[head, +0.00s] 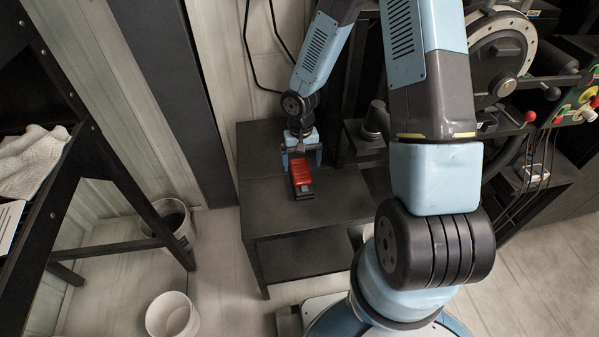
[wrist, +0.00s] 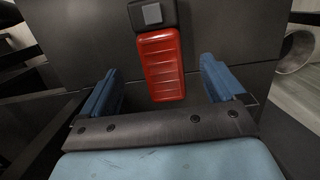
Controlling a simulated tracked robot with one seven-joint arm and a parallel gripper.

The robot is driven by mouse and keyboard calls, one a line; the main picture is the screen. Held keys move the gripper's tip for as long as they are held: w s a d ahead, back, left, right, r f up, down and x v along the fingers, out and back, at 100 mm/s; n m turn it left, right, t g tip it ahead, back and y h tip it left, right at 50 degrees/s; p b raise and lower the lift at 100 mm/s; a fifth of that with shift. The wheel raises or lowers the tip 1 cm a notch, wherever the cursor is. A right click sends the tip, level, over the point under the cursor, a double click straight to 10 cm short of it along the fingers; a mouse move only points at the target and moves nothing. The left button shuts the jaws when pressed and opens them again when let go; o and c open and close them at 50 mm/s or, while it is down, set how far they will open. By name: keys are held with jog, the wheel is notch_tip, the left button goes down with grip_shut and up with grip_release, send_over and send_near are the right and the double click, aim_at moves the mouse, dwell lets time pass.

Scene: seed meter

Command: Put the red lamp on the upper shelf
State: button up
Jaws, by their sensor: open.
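The red lamp (head: 300,174) has a ribbed red body and a black end. It lies on the top of a dark two-level table (head: 260,207). My gripper (head: 302,158) is at the far end of the lamp in the head view. In the wrist view the lamp (wrist: 162,66) shows between and beyond the two blue fingers of my gripper (wrist: 163,88). The fingers are spread wide, with a gap on each side of the lamp, and hold nothing. The black end with a grey square points away from the gripper. Which level is the upper shelf I cannot tell.
A dark rack (head: 113,170) with a white cloth (head: 32,153) stands at the left. Two white buckets (head: 172,315) are on the floor. A machine with a large round wheel (head: 500,55) and knobs stands at the right. The table top around the lamp is clear.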

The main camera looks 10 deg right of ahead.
jog(key=shift+r, duration=2.5)
notch_tip(320, 180, up, 12)
jog(key=t+h, duration=0.1)
jog(key=t, duration=0.1)
send_over(301, 171)
jog(key=d, duration=0.5)
jog(key=s+d+r+t, duration=0.1)
jog(key=s+d+r, duration=0.1)
jog(key=r, duration=0.4)
jog(key=s+d+r+t, duration=0.1)
jog(key=s+d+r, duration=0.1)
jog(key=r, duration=0.3)
jog(key=s+d+r+t+y, duration=0.1)
jog(key=s+d+r+t, duration=0.1)
jog(key=s+r, duration=1.3)
jog(key=shift+s+t, duration=0.55)
jog(key=shift+t, duration=0.05)
jog(key=shift+c, duration=0.4)
